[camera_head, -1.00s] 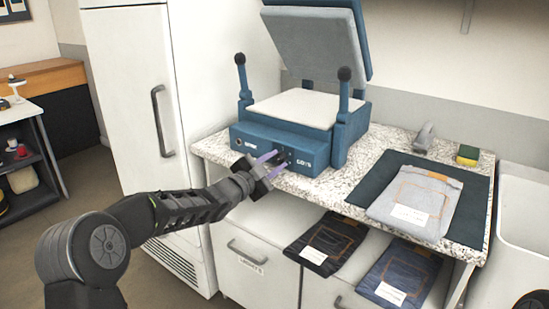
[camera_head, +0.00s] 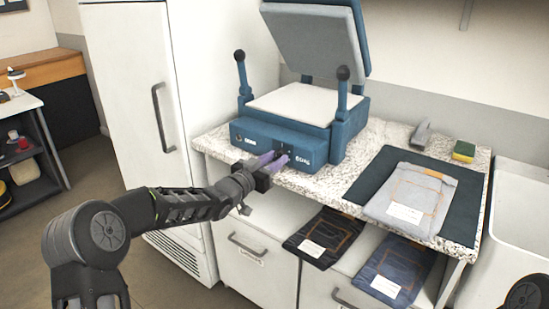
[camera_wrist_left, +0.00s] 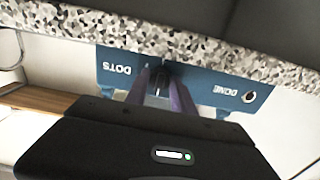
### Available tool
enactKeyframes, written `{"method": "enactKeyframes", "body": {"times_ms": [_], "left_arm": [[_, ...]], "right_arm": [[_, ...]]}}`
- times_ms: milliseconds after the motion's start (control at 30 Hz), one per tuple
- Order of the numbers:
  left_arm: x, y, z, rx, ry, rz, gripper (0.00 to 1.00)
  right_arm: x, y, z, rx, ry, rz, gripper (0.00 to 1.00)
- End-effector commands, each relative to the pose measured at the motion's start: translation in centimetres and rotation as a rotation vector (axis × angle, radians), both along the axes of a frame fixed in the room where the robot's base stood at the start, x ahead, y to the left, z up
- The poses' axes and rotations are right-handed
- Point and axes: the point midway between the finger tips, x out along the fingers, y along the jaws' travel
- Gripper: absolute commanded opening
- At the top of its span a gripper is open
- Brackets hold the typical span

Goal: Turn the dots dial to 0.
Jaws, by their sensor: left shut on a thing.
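The blue press (camera_head: 285,140) stands on the speckled counter with its lid raised. Its front panel carries a dots label (camera_head: 304,160) at the right and a second label at the left. My left gripper (camera_head: 274,161) is at the middle of this panel, its purple fingers closed in on the dots dial, which they hide in the head view. In the left wrist view the fingers (camera_wrist_left: 168,92) close on the small dark dots dial (camera_wrist_left: 162,84) beside the upside-down dots label (camera_wrist_left: 117,70). The dial's setting cannot be read. My right gripper is not in view.
Folded grey jeans (camera_head: 412,199) lie on a dark mat (camera_head: 463,205) on the counter's right. A green and yellow sponge (camera_head: 464,151) and a grey object (camera_head: 421,135) sit behind. Darker jeans lie on a shelf below. A white cabinet (camera_head: 130,90) stands left.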

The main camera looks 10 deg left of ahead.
Motion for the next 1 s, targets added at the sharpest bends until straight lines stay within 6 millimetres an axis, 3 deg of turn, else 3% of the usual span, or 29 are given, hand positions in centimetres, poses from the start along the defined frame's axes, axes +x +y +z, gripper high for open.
{"method": "enactKeyframes", "body": {"times_ms": [467, 500, 767, 1000], "left_arm": [[-0.03, 0.03, -0.24, -0.022, 0.013, 0.001, 0.0], [-0.03, 0.03, -0.23, -0.022, 0.013, 0.001, 0.3], [-0.02, 0.01, -0.12, -0.021, 0.01, 0.0, 0.51], [-0.04, 0.02, -0.06, -0.021, 0.009, 0.0, 0.51]], "right_arm": [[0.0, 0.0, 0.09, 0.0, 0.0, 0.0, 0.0], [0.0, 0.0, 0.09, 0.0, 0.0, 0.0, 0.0], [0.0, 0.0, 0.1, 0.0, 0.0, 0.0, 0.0], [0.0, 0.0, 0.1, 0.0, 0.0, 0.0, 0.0]]}}
